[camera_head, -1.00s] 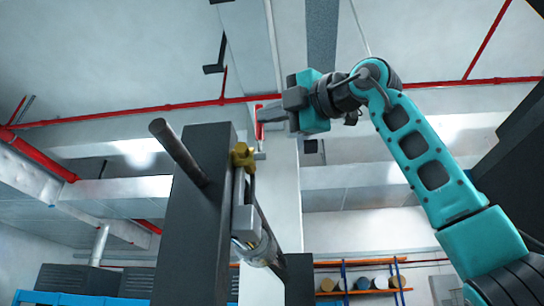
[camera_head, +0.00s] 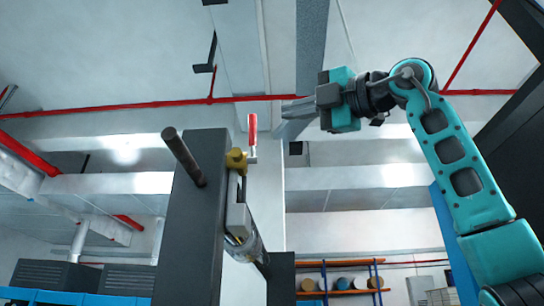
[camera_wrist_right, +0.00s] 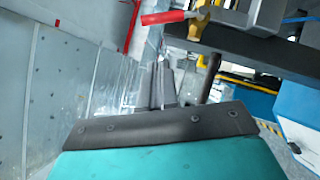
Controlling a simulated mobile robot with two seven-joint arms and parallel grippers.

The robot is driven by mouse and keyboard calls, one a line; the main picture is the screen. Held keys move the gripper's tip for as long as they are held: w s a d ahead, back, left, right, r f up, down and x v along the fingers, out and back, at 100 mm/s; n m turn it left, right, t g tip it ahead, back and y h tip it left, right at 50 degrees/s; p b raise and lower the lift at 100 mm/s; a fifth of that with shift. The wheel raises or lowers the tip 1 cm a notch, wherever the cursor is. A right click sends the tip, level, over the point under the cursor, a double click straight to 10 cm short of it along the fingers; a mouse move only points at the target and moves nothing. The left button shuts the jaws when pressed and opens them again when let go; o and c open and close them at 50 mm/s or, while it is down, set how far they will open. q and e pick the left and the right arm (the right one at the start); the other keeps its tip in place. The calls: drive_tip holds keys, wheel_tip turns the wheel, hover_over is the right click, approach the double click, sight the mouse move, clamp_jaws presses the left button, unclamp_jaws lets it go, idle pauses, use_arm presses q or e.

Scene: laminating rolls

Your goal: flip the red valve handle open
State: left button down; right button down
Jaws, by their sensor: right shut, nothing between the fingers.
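The red valve handle (camera_head: 252,128) stands upright in the head view, just right of the yellow valve body (camera_head: 237,160) on the dark post. In the right wrist view the red handle (camera_wrist_right: 165,17) lies across the top, beside the yellow body (camera_wrist_right: 199,24). My right gripper (camera_head: 288,108) is to the right of the handle, apart from it, its fingers pointing left. Its fingers also show in the right wrist view (camera_wrist_right: 163,72), shut with nothing between them. My left gripper is not in view.
The dark post (camera_head: 195,225) carries a protruding grey rod (camera_head: 184,157) at its left. A metal roll (camera_head: 243,247) runs back below the valve. Shelving (camera_head: 340,280) stands far behind. The space right of the valve is open.

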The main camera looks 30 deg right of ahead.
drive_tip(key=v, duration=0.3)
drive_tip(key=shift+s+a, duration=0.1)
drive_tip(key=shift+s, duration=0.15)
idle(0.4)
